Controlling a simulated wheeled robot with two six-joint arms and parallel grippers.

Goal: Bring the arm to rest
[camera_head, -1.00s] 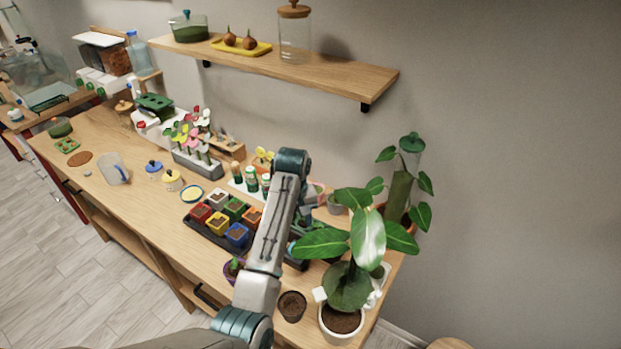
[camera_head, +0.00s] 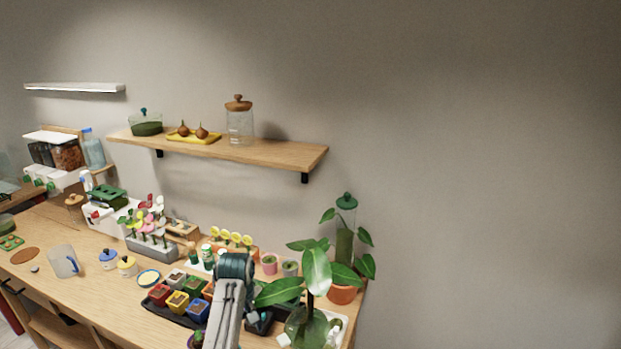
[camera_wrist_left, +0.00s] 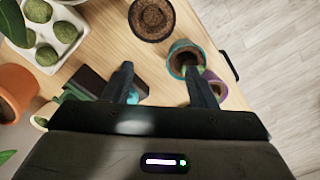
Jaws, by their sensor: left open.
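My left arm rises from the bottom of the head view, its dark teal joint (camera_head: 235,266) over the bench. My left gripper (camera_wrist_left: 157,78) shows in the left wrist view with its two dark fingers apart and nothing between them. It points down over the wooden bench top. In the head view the arm and the big plant's leaves make the gripper hard to make out. My right gripper is in neither view.
In the wrist view, a soil-filled pot (camera_wrist_left: 152,18), a teal pot (camera_wrist_left: 183,50) and a white tray with green balls (camera_wrist_left: 72,32) lie close by. A leafy plant (camera_head: 316,270) stands right of my arm, coloured pots (camera_head: 178,302) left. A shelf (camera_head: 220,150) hangs above.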

